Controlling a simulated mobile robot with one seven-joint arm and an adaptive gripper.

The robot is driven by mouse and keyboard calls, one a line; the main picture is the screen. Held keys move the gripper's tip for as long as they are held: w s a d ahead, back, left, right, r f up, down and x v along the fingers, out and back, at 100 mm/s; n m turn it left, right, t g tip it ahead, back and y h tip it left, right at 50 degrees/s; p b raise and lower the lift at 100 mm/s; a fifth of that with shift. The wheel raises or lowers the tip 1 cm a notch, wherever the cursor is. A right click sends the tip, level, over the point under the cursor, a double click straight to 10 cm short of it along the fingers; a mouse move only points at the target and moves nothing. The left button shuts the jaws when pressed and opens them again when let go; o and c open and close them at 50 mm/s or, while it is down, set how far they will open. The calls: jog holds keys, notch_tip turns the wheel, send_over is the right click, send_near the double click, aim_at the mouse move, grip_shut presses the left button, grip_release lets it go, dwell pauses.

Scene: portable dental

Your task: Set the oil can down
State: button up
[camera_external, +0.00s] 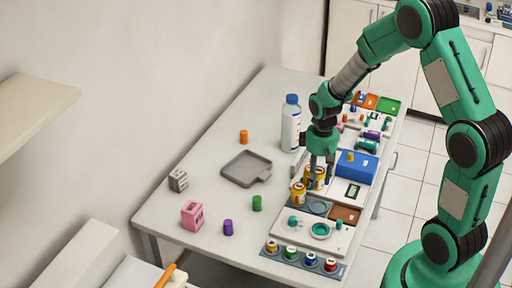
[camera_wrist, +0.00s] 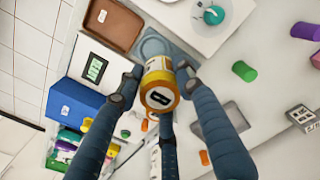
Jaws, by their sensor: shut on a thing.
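The oil can appears to be the yellow can with a pale label (camera_wrist: 159,92), seen nearly end-on in the wrist view. My gripper (camera_wrist: 158,80) has its dark blue fingers closed around it. In the external view my gripper (camera_external: 317,172) points down at the table's right side, with yellow can parts (camera_external: 309,180) between and beside its fingers. Another yellow shape (camera_external: 298,194) shows just in front and to the left; I cannot tell whether it is a separate can. Whether the held can touches the surface below is hidden.
A grey-blue plate with round recesses (camera_external: 318,206) lies just in front, beside a brown tray (camera_external: 345,215). A blue box (camera_external: 356,167) is right; a white bottle (camera_external: 291,125) stands behind. A grey tray (camera_external: 246,169) lies left. The table's left-middle has free room among small blocks.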

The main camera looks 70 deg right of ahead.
jog(key=w+a+f+p, duration=0.1)
jog(key=w+a, duration=0.4)
jog(key=w, duration=0.1)
jog(key=w+a+f+p, duration=0.1)
jog(key=w+a+f, duration=0.1)
jog(key=w+a, duration=0.4)
jog(key=w+a+f+p, duration=0.1)
jog(key=w+a+f, duration=0.1)
jog(key=w+a, duration=0.4)
jog(key=shift+w, duration=0.3)
jog(key=shift+d, duration=0.1)
jog(key=w+d, duration=0.1)
jog(key=w, duration=0.4)
jog(key=w+d+f, duration=0.1)
jog(key=w, duration=0.4)
jog(key=w+d, duration=0.1)
jog(key=w, duration=0.4)
jog(key=shift+w+d+f+b, duration=0.25)
jog(key=shift+d+f+b, duration=0.05)
jog(key=shift+f, duration=1.8)
